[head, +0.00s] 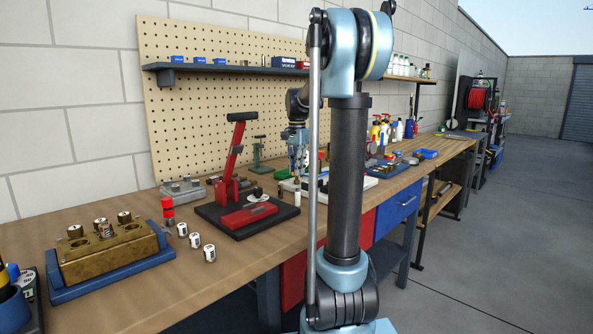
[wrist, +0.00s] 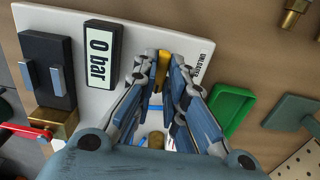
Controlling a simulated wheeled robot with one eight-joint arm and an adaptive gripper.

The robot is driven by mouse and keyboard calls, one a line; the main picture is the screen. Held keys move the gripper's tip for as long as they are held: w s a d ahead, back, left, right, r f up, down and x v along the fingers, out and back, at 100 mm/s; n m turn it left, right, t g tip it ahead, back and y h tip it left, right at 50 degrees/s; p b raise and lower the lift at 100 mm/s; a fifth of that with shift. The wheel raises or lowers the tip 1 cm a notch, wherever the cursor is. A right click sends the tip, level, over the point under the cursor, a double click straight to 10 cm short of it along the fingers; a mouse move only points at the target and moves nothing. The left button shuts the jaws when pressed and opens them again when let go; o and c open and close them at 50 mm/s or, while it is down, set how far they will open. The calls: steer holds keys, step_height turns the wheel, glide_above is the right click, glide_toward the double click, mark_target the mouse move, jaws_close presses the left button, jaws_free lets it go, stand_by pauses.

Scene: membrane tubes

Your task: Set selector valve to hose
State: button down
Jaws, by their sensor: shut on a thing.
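A yellow handle (wrist: 162,60), which looks like the selector valve's lever, sits on a white panel (wrist: 140,22) in the wrist view. My gripper (wrist: 161,76) is shut on it, with one finger on each side; only its far end shows. The fingers hide most of the valve body and much of the panel. Blue marks and a brass part (wrist: 157,140) show between the fingers. Black lettering to the right of the handle is partly covered, so I cannot read it all. In the head view my gripper (head: 298,165) is low over the bench, and the valve is too small to make out.
A "0 bar" display (wrist: 98,55) and a black block (wrist: 48,70) stand left of the gripper. A red-handled brass valve (wrist: 45,130) is at lower left, a green tray (wrist: 232,112) at right. In the head view a red press (head: 240,190) stands left of the arm.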

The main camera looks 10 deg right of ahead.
steer(key=shift+w, duration=0.1)
steer(key=c, duration=1.6)
jaws_free()
steer(key=shift+c, duration=0.2)
step_height(320, 180, up, 12)
